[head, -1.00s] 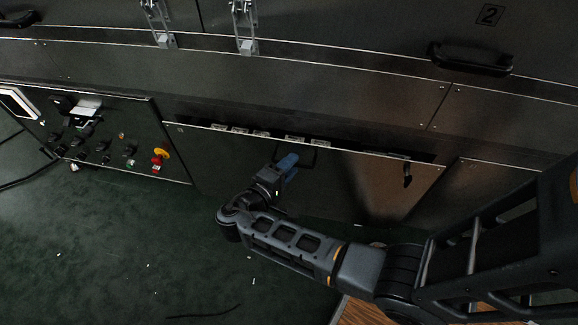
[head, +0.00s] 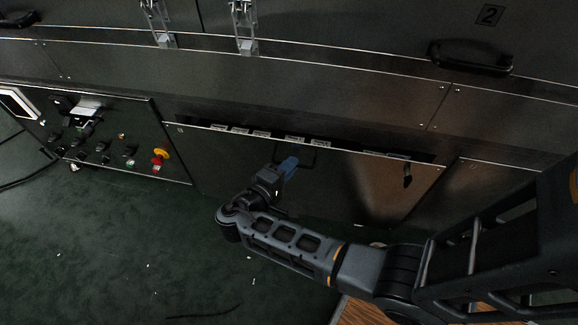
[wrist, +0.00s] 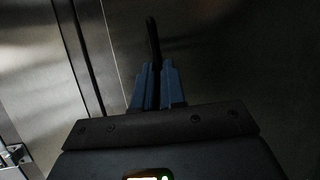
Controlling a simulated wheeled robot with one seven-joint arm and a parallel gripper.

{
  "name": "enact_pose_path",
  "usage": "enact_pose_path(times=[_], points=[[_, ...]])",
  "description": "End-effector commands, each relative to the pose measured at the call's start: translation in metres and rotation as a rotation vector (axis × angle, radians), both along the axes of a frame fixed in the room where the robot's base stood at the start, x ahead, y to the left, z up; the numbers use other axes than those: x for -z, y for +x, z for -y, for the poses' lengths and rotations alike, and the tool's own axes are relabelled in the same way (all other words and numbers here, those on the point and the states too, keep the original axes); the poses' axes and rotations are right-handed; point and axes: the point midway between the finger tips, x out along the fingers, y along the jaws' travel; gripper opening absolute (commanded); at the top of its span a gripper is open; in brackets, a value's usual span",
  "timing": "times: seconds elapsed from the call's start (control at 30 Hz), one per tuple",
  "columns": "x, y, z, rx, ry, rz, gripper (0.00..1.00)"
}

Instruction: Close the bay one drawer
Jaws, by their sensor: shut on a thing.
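The drawer (head: 338,180) is a wide dark metal front low on the dryer, standing slightly out, with a narrow gap along its top edge. Its black bar handle (head: 309,152) is near the middle of the front and also shows in the wrist view (wrist: 152,40). My gripper (head: 290,163), with blue fingers, is at the handle. In the wrist view my gripper (wrist: 155,82) is shut on the dark bar, which stands up between the fingers. Whether this front is marked as bay one cannot be read.
Several pale labelled items (head: 294,139) show in the gap. A control panel (head: 110,135) with a red and yellow button is at left. A fixed panel (head: 480,190) is at right. A "2" plate (head: 489,14) and black handle (head: 471,59) are above. The green floor (head: 110,260) is mostly clear.

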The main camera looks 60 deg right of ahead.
Motion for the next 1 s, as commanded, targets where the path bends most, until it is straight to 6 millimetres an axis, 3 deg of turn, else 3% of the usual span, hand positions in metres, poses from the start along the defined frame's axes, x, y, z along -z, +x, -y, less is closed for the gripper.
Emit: enact_pose_path(times=[0.7, 1.0], points=[[0.001, 0.0, 0.001, -0.001, 0.001, -0.001, 0.0], [0.001, 0.014, 0.039, 0.001, 0.001, 0.0, 0.0]])
